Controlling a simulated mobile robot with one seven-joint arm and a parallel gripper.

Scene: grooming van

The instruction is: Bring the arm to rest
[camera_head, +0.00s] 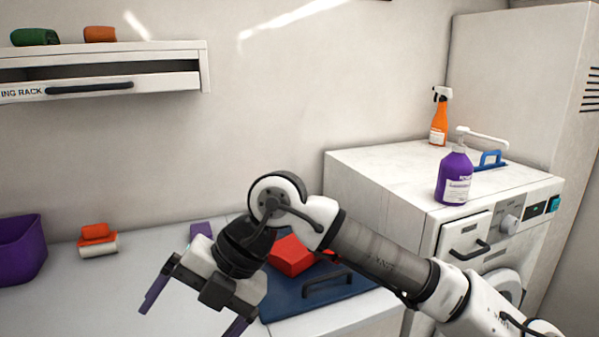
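My gripper (196,311) hangs over the left part of the white counter (115,290), pointing down and toward the left. Its two purple-tipped fingers are spread wide, with nothing between them. My arm reaches in from the lower right and bends at a raised joint above the blue tray. I cannot tell how far the fingertips are above the counter. The lower ends of the fingers are near the bottom edge of the view.
A blue tray (340,292) with a red block (290,255) lies behind my wrist. A purple bin (20,250) and rolled cloths (97,240) stand left. A purple pump bottle (454,178) and orange spray bottle (439,122) stand on the washer (385,165). A rack (150,75) hangs upper left.

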